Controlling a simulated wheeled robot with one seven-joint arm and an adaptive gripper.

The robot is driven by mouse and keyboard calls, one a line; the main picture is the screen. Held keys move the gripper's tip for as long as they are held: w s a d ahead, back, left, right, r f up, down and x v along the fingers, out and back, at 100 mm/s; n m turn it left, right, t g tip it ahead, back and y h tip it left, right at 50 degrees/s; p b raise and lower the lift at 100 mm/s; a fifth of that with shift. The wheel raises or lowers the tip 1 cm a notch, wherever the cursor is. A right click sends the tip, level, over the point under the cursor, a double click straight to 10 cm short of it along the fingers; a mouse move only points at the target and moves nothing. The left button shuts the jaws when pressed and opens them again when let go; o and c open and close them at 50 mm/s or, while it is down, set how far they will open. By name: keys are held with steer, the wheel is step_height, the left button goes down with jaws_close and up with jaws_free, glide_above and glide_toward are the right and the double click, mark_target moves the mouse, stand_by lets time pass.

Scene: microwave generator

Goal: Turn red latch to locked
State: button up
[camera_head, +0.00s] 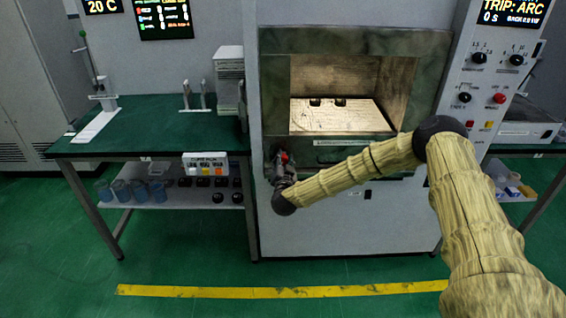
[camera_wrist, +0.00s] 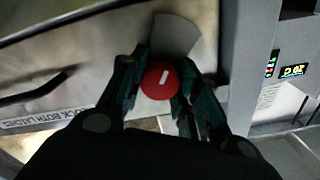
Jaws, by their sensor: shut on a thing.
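The red latch (camera_wrist: 160,80) is a round red knob with a white mark, on the metal panel of the microwave. In the wrist view it sits between the two fingers of my gripper (camera_wrist: 157,88), which is shut on it. A grey fan-shaped plate shows just above the knob. In the head view my gripper (camera_head: 281,165) is at the lower left corner of the microwave front, with a bit of the red latch (camera_head: 284,157) showing. The white mark is slightly tilted in the wrist view. Which position counts as locked cannot be read.
The microwave chamber (camera_head: 340,115) is open above my gripper, with two dark small things inside. A dark handle (camera_wrist: 35,88) and a label (camera_wrist: 35,119) about latches lie left in the wrist view. A green bench (camera_head: 150,130) stands left; a control panel (camera_head: 490,75) is right.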

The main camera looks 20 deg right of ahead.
steer(key=m+b, duration=0.1)
steer(key=b, duration=0.1)
steer(key=m+b, duration=0.2)
steer(key=shift+f+b, duration=0.3)
steer(key=shift+b, duration=0.05)
steer(key=m+b, duration=0.6)
steer(key=b, duration=0.2)
steer(key=shift+d+m, duration=0.1)
steer(key=shift+m, duration=0.3)
steer(key=m+b, duration=0.5)
steer(key=b, duration=0.1)
steer(key=m+b, duration=0.2)
steer(key=shift+r+m+b, duration=0.1)
steer(key=shift+m+b, duration=0.2)
steer(key=shift+r, duration=0.1)
steer(key=o, duration=1.1)
steer(key=shift+d, duration=0.1)
steer(key=shift+c, duration=0.2)
steer(key=shift+a, duration=0.2)
